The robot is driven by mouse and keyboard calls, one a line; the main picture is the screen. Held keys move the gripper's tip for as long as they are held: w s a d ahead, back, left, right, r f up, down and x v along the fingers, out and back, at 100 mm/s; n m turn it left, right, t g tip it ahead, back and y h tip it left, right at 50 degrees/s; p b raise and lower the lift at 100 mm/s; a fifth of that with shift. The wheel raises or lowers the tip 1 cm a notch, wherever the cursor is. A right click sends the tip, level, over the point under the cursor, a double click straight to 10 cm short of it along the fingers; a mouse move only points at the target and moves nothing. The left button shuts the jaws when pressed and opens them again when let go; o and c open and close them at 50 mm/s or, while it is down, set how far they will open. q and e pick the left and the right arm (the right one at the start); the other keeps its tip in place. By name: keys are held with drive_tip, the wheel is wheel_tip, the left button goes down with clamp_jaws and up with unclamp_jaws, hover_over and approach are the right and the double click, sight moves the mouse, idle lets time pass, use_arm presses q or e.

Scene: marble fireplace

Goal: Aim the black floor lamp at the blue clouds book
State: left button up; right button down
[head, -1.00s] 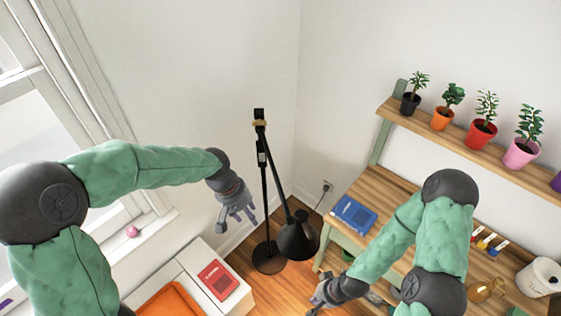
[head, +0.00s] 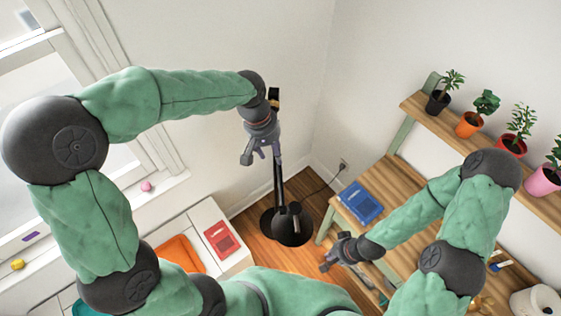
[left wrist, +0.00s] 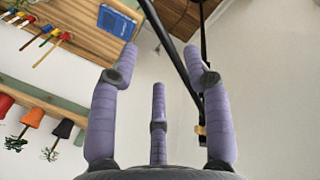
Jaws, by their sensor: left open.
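The black floor lamp (head: 279,178) stands in the room corner, its shade (head: 294,230) hanging low over its base and tipped down toward the floor. My left gripper (head: 260,154) is open and empty beside the lamp's upper part, partly hiding it. In the left wrist view, the lamp's slanted arm (left wrist: 170,45) and upright pole run beyond my spread fingers (left wrist: 160,75); contact cannot be told. The blue clouds book (head: 360,203) lies flat on the wooden desk, right of the shade. My right gripper (head: 336,256) is by the desk's near left edge, apart from the lamp; its fingers are unclear.
The wooden desk (head: 390,180) stands right of the lamp, under a shelf (head: 432,115) with potted plants. A white cabinet (head: 240,262) with a red book (head: 221,240) and an orange tray (head: 180,254) is at left. A cord runs to a wall outlet (head: 343,164).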

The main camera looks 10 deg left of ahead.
sight(280, 168)
use_arm(q)
drive_tip(key=f, duration=0.2)
drive_tip(key=d+f, duration=0.1)
drive_tip(key=f, duration=0.1)
drive_tip(key=w+f+p, duration=0.1)
drive_tip(key=f, duration=0.2)
drive_tip(key=shift+d, duration=0.35)
drive_tip(key=shift+s+f, duration=0.1)
drive_tip(key=shift+f, duration=0.2)
drive_tip(key=shift+d+f, duration=0.15)
drive_tip(key=shift+f, duration=0.15)
clamp_jaws()
